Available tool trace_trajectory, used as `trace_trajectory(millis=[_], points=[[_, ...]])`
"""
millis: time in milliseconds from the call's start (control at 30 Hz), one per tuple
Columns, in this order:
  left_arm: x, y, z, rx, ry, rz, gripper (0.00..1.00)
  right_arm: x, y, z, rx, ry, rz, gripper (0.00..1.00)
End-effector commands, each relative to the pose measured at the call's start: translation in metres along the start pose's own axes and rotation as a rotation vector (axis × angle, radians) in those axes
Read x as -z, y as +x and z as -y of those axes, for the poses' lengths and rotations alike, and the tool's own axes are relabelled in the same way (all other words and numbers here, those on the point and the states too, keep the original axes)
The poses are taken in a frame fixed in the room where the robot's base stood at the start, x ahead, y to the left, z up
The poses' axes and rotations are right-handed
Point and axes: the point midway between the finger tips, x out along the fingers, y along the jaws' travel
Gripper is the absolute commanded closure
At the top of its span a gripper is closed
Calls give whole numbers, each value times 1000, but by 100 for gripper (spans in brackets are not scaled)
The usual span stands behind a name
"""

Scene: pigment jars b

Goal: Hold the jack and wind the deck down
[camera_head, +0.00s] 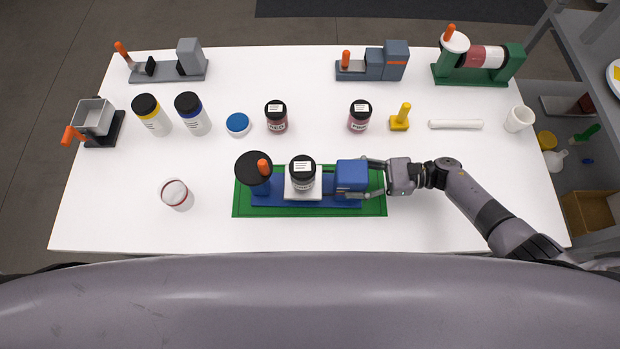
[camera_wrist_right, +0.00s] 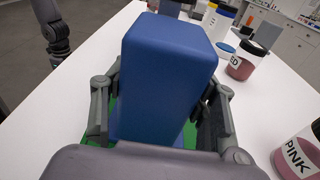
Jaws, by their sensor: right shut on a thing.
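The blue jack stands on a green mat (camera_head: 240,208) at the front middle of the table. Its blue block (camera_head: 351,174) is at the right end, and its base (camera_head: 325,199) runs left. A black hand wheel (camera_head: 248,168) with an orange knob (camera_head: 264,167) tops the left end. The white deck (camera_head: 290,191) sits between them, bearing a black-lidded jar (camera_head: 303,174). My right gripper (camera_head: 374,178) is shut on the block from the right; the right wrist view shows a finger on each side of the block (camera_wrist_right: 165,75). My left gripper is not seen.
Behind the jack stand two dark-pink jars (camera_head: 276,118) (camera_head: 360,117), a blue lid (camera_head: 238,123) and a yellow piece (camera_head: 400,120). A white-topped tub (camera_head: 175,194) stands to the left. Other devices line the back edge. The table's front right is clear.

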Motion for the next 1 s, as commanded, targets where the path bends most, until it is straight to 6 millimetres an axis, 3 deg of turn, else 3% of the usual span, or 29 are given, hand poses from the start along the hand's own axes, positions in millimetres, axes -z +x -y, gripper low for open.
trace_trajectory(millis=[1000], points=[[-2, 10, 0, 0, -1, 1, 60, 5, 0, -1, -1, 2, -4, 89]])
